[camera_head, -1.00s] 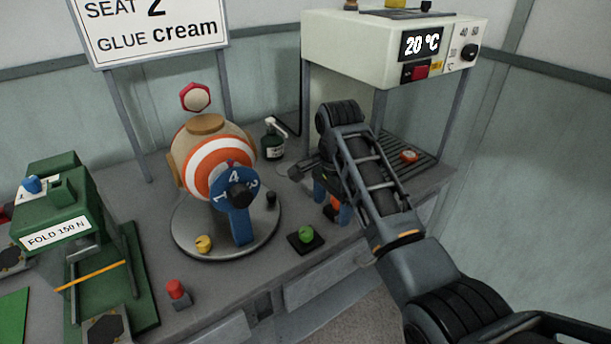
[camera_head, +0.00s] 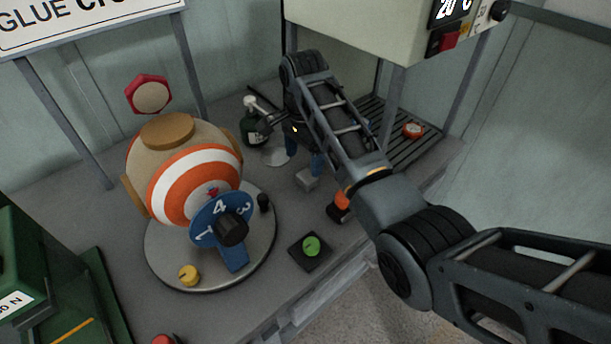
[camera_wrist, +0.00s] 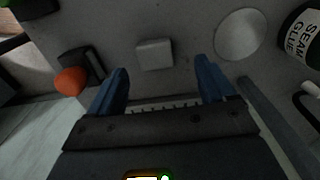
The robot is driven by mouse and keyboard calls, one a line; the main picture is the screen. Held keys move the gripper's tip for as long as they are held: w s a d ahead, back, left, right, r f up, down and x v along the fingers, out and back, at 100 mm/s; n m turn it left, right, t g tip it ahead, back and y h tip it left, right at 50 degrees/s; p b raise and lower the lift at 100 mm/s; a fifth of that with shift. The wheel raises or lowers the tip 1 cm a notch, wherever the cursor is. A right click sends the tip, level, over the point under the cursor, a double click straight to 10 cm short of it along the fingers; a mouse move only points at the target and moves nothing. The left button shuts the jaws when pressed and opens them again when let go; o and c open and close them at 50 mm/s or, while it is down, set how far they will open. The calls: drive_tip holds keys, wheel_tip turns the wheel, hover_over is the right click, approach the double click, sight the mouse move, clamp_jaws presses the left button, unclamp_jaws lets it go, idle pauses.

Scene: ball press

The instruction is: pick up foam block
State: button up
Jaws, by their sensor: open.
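The foam block (camera_wrist: 154,54) is a small pale grey block lying on the grey bench. In the head view the block (camera_head: 307,179) sits just below and to the right of my blue fingertips. My gripper (camera_head: 304,158) is open and empty, with its fingers pointing down above the bench. In the wrist view my gripper (camera_wrist: 165,80) shows its two blue fingers spread apart. The block lies between and just beyond their tips, not touching either finger.
An orange-topped item (camera_wrist: 70,81) is on the other side. A green button (camera_head: 311,247), the striped ball press (camera_head: 190,180) and a heater box (camera_head: 385,25) stand nearby.

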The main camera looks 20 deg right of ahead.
sight(307, 176)
drive_tip(key=shift+s+d+f+p, duration=0.1)
drive_tip(key=shift+f+p, duration=0.05)
drive_tip(key=shift+f, duration=0.7)
drive_tip(key=shift+s+d+f+p, duration=0.1)
drive_tip(key=shift+s+f, duration=0.05)
drive_tip(key=shift+f, duration=0.75)
drive_tip(key=shift+s+d+f+p, duration=0.1)
drive_tip(key=shift+f+p, duration=0.05)
drive_tip(key=shift+f, duration=0.7)
drive_tip(key=c, duration=1.1)
